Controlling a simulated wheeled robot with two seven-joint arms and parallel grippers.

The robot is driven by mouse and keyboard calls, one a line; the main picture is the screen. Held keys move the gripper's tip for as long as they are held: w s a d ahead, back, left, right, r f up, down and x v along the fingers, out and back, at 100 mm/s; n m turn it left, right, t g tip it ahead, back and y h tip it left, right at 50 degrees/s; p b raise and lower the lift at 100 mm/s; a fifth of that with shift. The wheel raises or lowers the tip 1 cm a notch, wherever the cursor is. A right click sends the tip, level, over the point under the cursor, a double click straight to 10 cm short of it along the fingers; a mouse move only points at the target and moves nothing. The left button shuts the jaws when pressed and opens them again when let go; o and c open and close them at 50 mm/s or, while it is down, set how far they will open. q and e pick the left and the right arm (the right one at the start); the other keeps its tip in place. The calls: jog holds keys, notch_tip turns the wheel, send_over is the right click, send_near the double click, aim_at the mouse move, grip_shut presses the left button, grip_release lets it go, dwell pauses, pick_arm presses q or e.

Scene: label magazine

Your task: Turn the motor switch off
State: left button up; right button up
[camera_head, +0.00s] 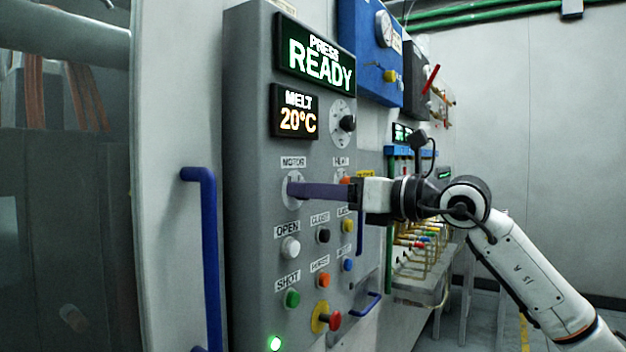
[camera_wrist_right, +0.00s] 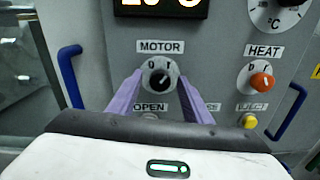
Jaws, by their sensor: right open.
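The motor switch is a small round black knob (camera_wrist_right: 159,79) on a pale dial under the MOTOR label (camera_wrist_right: 160,47), with marks 0 and I at its upper edge. Its light pointer line seems to lean toward the I, but it is small. My right gripper (camera_wrist_right: 158,76) is open, its two purple fingers on either side of the knob. I cannot tell if they touch it. In the head view the right gripper (camera_head: 290,190) reaches the panel from the right, and its fingers hide most of the motor dial (camera_head: 292,188). My left gripper is not in view.
The grey panel (camera_head: 252,215) carries several buttons below the switch and the orange HEAT knob (camera_wrist_right: 262,81) to its right. A red emergency knob (camera_head: 335,319) sticks out low down. A blue door handle (camera_head: 211,260) stands at left. The displays (camera_head: 321,65) read READY and 20°C.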

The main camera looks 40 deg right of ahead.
jog(key=shift+w+a, duration=0.1)
jog(key=shift+w, duration=0.2)
jog(key=c, duration=1.1)
jog(key=shift+o, duration=0.2)
jog(key=n, duration=1.4)
jog(key=shift+f+b, duration=0.1)
jog(key=shift+b, duration=0.3)
